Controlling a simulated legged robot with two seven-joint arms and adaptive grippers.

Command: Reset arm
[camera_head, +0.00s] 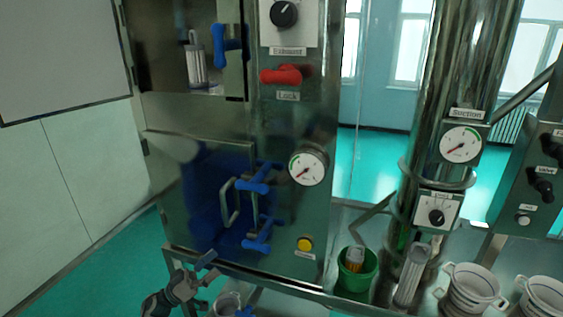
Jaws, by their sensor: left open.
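My left gripper (201,284) is at the bottom left of the head view, in front of the lower edge of the steel cabinet (165,175). Its blue-tipped fingers are apart, and I see nothing between them. The lower cabinet door (215,205) has a metal handle (229,203) and blue latches (256,186) and looks shut. The gripper is below the door handle and apart from it. My right gripper is not in view.
The cabinet carries a red lock handle (281,75), a gauge (307,167) and a yellow button (305,244). To the right stand a green bucket (357,273), a clear cylinder (412,275), a steel suction column (450,90) and white containers (470,290). Floor at lower left is clear.

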